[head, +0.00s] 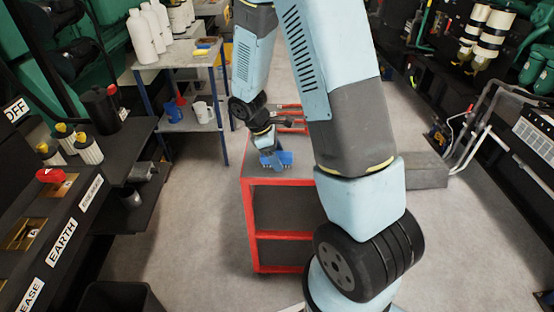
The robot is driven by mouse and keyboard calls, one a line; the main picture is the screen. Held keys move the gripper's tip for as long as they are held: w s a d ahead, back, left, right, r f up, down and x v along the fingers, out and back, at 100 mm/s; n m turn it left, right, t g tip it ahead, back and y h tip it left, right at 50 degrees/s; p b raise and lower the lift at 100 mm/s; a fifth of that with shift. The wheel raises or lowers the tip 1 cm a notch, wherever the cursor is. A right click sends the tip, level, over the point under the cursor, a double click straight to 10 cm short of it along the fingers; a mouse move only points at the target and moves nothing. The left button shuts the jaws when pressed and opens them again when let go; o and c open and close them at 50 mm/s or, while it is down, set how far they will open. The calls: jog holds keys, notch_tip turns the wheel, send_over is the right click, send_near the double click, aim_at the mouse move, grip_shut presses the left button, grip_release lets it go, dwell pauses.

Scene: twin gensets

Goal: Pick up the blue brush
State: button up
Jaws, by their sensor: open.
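The blue brush (283,159) lies on the dark top of a red-framed cart (250,205), near its left edge. My gripper (267,149) points down right over the brush, at its near-left part. The jaws are open. They are small and dark in this view, so I cannot tell whether they touch the brush or stand around its handle. Part of the brush is hidden by the gripper, and my arm covers the right side of the cart.
A workbench (178,56) with white bottles stands at the back left, with a blue jug (173,112) on its lower shelf. A black panel (60,225) labelled EARTH fills the left. Grey floor (190,240) is open left of the cart. Pipes and machinery line the right.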

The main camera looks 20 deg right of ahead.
aim_at(282, 155)
jog(key=shift+f, duration=0.15)
dwell(0.3)
jog(key=c, duration=1.1)
jog(key=shift+r, duration=0.45)
jog(key=r, duration=0.3)
jog(key=shift+s+r, duration=0.3)
jog(key=s+r, duration=0.9)
jog(key=s, duration=0.4)
jog(key=shift+s+d, duration=0.15)
jog(key=shift+s, duration=0.05)
